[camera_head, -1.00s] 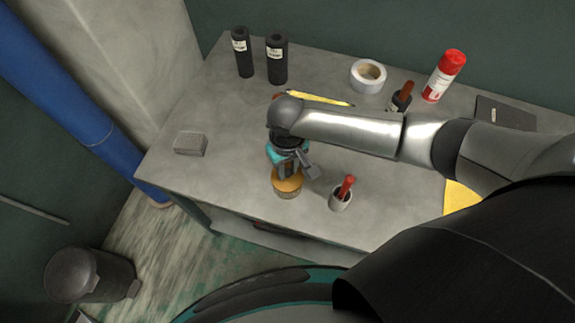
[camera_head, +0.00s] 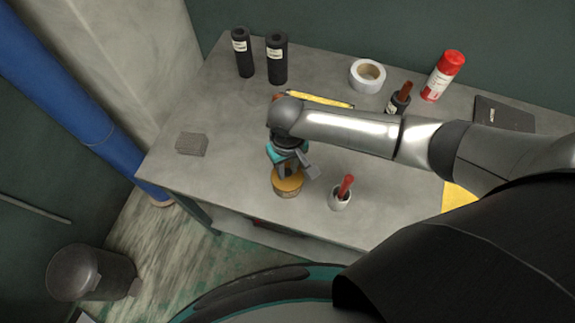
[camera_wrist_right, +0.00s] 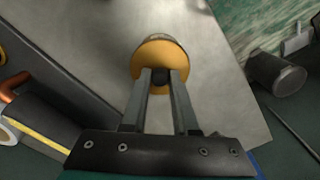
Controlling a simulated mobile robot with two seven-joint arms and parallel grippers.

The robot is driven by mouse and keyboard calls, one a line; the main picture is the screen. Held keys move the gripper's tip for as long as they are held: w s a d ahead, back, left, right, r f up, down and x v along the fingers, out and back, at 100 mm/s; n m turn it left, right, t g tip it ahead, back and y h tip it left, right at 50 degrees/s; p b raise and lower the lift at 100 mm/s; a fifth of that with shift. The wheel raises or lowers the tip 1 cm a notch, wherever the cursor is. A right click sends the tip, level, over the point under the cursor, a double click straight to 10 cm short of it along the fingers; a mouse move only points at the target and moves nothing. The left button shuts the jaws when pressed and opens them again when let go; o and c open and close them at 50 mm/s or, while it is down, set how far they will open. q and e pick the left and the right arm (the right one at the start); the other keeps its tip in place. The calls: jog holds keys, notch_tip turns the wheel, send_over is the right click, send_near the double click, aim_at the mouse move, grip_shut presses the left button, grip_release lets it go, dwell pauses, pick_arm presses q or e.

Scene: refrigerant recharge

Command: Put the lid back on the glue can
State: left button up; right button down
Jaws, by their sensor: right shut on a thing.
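The glue can (camera_head: 288,193) stands near the front edge of the workbench, with the orange-yellow lid (camera_head: 288,183) at its top. In the right wrist view, the lid (camera_wrist_right: 152,57) covers most of the can, and a grey sliver of the can (camera_wrist_right: 170,40) shows past its far edge. My right gripper (camera_head: 287,172) points down over the lid. In the wrist view, its fingertips (camera_wrist_right: 160,76) are shut on the lid's dark knob. I cannot tell whether the lid is fully seated. My left gripper is not in view.
A small pot with a red handle (camera_head: 341,199) stands close to the can's right. A grey block (camera_head: 191,144) lies to the left. Black cylinders (camera_head: 277,60), a tape roll (camera_head: 367,77) and a red-and-white spray can (camera_head: 442,77) stand farther back. The front-left bench is clear.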

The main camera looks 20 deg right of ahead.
jog(key=c, duration=0.6)
grip_release()
jog(key=shift+o, duration=0.3)
jog(key=o, duration=0.4)
jog(key=shift+r, duration=0.1)
notch_tip(320, 180, up, 4)
jog(key=p, duration=0.5)
jog(key=shift+r+p, duration=0.25)
jog(key=shift+p, duration=0.15)
jog(key=shift+r, duration=1.15)
